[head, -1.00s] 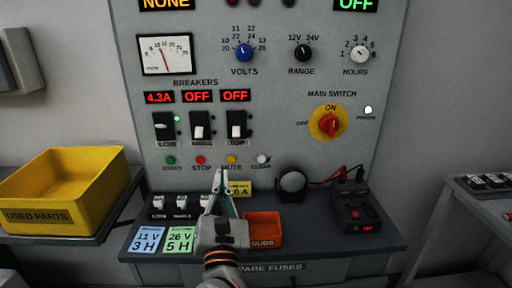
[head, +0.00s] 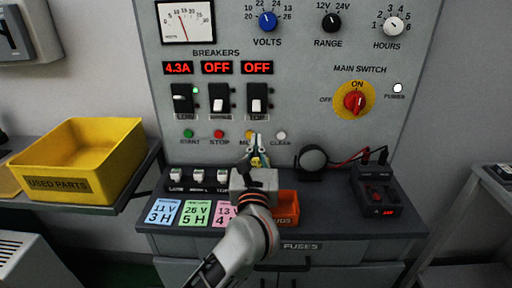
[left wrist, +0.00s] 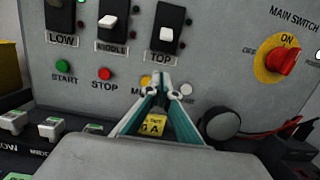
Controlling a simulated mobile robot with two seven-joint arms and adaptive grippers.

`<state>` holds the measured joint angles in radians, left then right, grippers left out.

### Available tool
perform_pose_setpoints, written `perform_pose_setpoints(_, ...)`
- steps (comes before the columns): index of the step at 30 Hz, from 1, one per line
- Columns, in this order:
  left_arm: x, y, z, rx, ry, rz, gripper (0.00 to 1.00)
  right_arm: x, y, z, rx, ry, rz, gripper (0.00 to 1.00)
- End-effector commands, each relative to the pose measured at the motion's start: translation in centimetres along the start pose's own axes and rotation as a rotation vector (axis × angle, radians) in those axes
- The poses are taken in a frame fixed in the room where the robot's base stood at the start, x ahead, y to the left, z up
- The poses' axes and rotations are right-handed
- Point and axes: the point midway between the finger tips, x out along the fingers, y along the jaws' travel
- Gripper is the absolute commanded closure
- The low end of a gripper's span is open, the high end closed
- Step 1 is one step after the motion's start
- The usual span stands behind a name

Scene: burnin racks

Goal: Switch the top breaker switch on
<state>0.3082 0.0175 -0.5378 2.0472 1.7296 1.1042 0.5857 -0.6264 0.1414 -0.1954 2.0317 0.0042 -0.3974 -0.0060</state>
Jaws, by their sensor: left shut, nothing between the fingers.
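The top breaker switch (head: 257,101) is a white toggle in a black housing, on the right of the breaker row, with its toggle down. The display above it (head: 257,67) reads OFF in red. It also shows in the left wrist view (left wrist: 167,35). My left gripper (head: 256,142) is shut and empty, its fingertips below the top breaker and close to the yellow button. In the left wrist view the fingertips (left wrist: 160,79) sit under the TOP label, apart from the switch. My right gripper does not show.
The low breaker (head: 182,98) is up, reading 4.3A with a green lamp; the middle breaker (head: 219,101) is down. The red main switch (head: 355,99) points to ON. A round black object (head: 312,160) and an orange bin (head: 287,208) are close to the gripper.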

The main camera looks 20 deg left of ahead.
Motion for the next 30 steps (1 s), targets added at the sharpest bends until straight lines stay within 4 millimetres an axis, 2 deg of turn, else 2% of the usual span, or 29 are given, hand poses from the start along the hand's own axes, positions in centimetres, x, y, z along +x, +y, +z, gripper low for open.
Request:
perform_pose_setpoints(1,1.1,0.1,0.2,0.001,-0.004,0.002,1.00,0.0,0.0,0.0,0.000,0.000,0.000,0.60)
perform_pose_setpoints(9,6.3,0.1,0.1,0.003,-0.003,0.002,1.00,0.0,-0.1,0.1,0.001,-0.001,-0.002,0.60)
perform_pose_setpoints(12,5.3,0.0,2.2,-0.004,-0.004,-0.001,1.00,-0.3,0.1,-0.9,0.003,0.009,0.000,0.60)
perform_pose_setpoints(16,4.8,0.0,3.3,-0.003,-0.003,0.000,1.00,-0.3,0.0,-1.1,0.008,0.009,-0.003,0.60)
perform_pose_setpoints(30,4.5,0.0,3.8,0.000,0.000,0.000,1.00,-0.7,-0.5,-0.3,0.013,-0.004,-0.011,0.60)
